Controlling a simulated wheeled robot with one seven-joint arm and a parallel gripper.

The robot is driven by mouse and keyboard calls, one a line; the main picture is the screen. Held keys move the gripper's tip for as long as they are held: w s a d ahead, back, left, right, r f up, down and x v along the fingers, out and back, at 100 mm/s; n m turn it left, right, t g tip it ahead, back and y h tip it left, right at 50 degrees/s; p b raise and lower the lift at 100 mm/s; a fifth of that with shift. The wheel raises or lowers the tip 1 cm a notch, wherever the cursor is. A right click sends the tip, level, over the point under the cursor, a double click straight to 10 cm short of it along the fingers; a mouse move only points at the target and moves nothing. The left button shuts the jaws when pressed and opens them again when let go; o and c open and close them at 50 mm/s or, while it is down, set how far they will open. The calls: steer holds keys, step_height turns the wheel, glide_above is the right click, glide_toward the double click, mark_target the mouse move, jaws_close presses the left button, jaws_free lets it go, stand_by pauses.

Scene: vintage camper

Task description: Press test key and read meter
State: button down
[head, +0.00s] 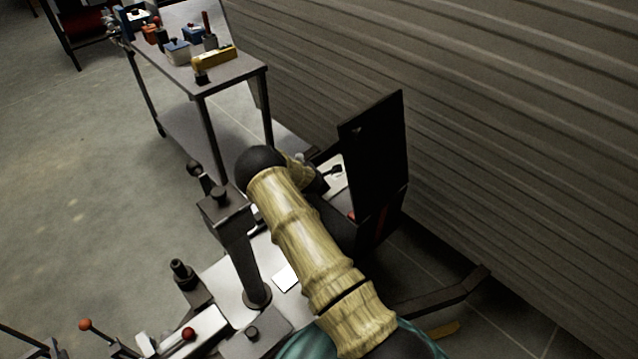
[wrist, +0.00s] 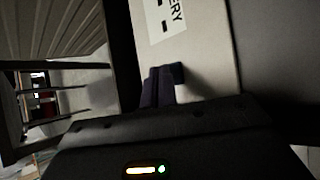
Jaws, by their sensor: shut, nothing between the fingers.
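My gripper (wrist: 163,84) is shut and empty in the wrist view. Its dark fingertips are close to a pale panel (wrist: 205,60); I cannot tell whether they touch it. A white label (wrist: 167,18) on the panel ends in the letters "ERY". In the head view my gripper (head: 318,180) is at a box with an upright black lid (head: 375,165). Part of a pale face (head: 334,178) shows beside the gripper, and my arm covers much of the box. I cannot make out the test key or the meter in either view.
A metal table (head: 225,80) with several small items stands at the back left. A dark post (head: 240,255) rises from a white surface left of my arm. The ribbed wall (head: 480,120) is close on the right. Open floor (head: 70,170) lies at the left.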

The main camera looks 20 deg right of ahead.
steer(key=shift+s+a+f+b, duration=0.1)
steer(key=shift+s+f+b, duration=0.3)
steer(key=shift+f, duration=0.35)
stand_by(0.4)
steer(key=shift+r+p, duration=0.3)
steer(key=shift+p, duration=0.05)
steer(key=shift+w+r+p, duration=0.15)
steer(key=shift+r+p, duration=0.7)
steer(key=shift+r, duration=0.55)
steer(key=shift+w+r+p, duration=0.15)
steer(key=shift+r+p, duration=0.7)
steer(key=shift+r, duration=0.5)
